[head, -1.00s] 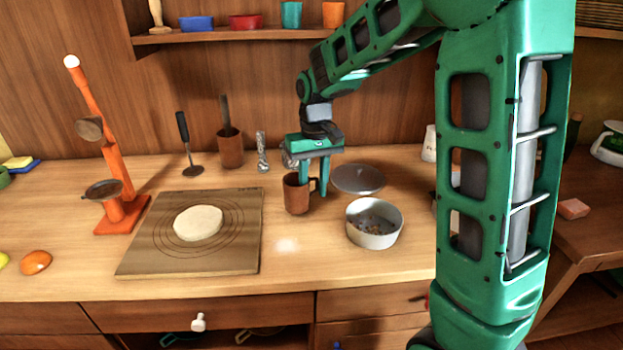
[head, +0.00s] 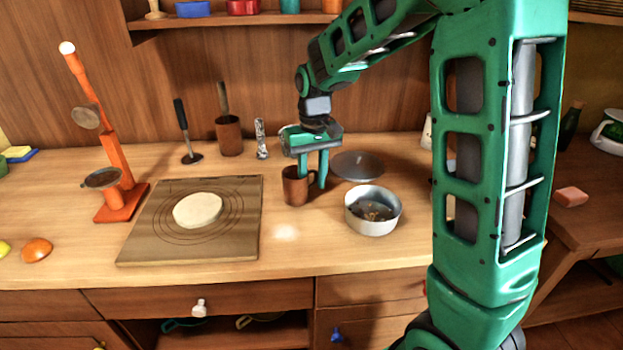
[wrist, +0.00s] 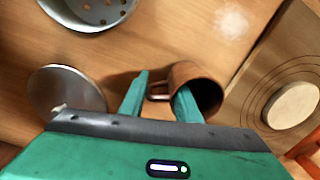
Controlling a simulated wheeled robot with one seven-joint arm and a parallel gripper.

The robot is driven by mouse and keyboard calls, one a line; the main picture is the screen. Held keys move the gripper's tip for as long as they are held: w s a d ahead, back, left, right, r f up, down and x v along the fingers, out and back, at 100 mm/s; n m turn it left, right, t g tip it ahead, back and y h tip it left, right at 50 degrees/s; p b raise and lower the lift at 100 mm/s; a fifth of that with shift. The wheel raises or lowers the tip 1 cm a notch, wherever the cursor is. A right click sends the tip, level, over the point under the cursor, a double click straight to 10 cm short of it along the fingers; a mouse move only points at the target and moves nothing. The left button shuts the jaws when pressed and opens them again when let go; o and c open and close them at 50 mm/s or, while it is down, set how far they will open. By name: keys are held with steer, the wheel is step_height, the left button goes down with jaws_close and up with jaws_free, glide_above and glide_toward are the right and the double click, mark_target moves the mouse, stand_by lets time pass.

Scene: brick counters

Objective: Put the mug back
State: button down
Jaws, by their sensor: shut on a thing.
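The brown mug (head: 295,190) stands upright at the middle of the wooden counter, between the board and the metal bowl. My gripper (head: 313,178) points down at its right side, shut on it. In the wrist view one finger of my gripper (wrist: 160,88) reaches into the mug (wrist: 209,75), and the other is outside, by its handle. The mug's base looks to be on or very near the counter; I cannot tell which.
A board (head: 150,240) with dough (head: 198,210) lies left of the mug. A metal bowl (head: 362,222) with small bits and a round grey lid (head: 357,165) are close on the right. A brown utensil pot (head: 229,137) stands behind. A shelf (head: 240,20) with cups hangs above.

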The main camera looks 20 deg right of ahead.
steer(key=shift+f, duration=0.3)
steer(key=c, duration=1.3)
jaws_free()
steer(key=shift+o, duration=0.2)
step_height(320, 180, up, 11)
steer(key=shift+d+f, duration=0.15)
steer(key=shift+f, duration=0.05)
